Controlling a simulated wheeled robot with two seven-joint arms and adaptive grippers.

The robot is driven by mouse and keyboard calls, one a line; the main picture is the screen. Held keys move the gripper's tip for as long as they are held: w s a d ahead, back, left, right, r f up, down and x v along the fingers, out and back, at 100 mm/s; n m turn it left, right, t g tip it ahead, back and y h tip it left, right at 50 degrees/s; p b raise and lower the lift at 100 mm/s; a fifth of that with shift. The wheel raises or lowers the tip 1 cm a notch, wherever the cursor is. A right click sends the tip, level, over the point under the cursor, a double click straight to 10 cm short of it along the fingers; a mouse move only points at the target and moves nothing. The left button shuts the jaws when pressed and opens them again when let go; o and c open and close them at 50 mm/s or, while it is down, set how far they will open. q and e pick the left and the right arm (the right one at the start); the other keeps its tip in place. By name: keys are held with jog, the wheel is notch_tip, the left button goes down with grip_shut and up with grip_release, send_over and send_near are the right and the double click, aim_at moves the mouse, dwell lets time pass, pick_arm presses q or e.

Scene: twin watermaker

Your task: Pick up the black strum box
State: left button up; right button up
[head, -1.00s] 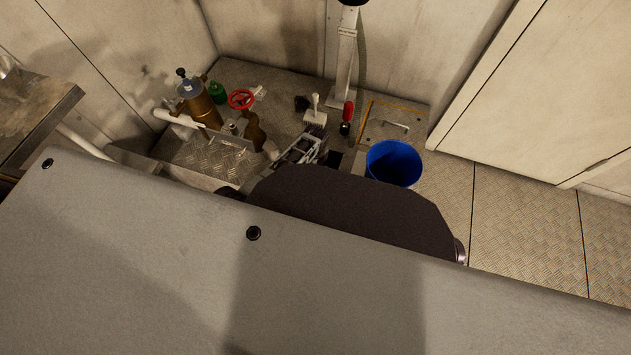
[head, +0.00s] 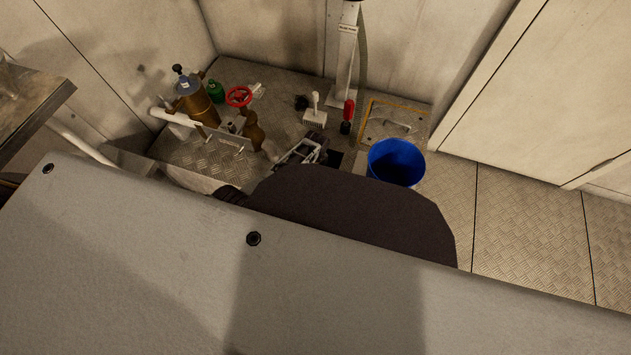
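A small black object (head: 302,102), which looks like the black strum box, lies on the floor plate near the back wall, left of a white-handled brush. It is small and dark, so its shape is unclear. One of my grippers (head: 308,147), grey and black, shows just beyond my dark body, in front of the brush and apart from the black object. I cannot tell which arm it belongs to or whether its fingers are open. My other gripper is hidden.
A brush (head: 315,117) and a red-and-black tool (head: 348,117) stand near a white post (head: 346,60). A blue bucket (head: 396,162) is at right. A brass filter (head: 196,103), red handwheel (head: 239,96) and green bottle (head: 216,91) crowd the left. A dark floor opening (head: 333,159) lies beside the gripper.

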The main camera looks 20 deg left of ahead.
pick_arm(q)
jog(key=shift+c, duration=0.3)
grip_shut()
jog(key=shift+r, duration=0.1)
pick_arm(e)
jog(key=shift+r, duration=0.1)
pick_arm(q)
jog(key=shift+r+p, duration=0.55)
jog(key=shift+r, duration=0.1)
notch_tip(320, 180, up, 7)
jog(key=p, duration=0.4)
jog(key=shift+f, duration=0.15)
jog(key=shift+r+p, duration=0.55)
jog(key=shift+r, duration=0.35)
pick_arm(e)
jog(key=s+d+r+n+g+h, duration=0.1)
jog(key=d+r+g+h, duration=0.1)
jog(key=r, duration=1)
jog(key=shift+d+r, duration=0.15)
jog(key=shift+d, duration=0.35)
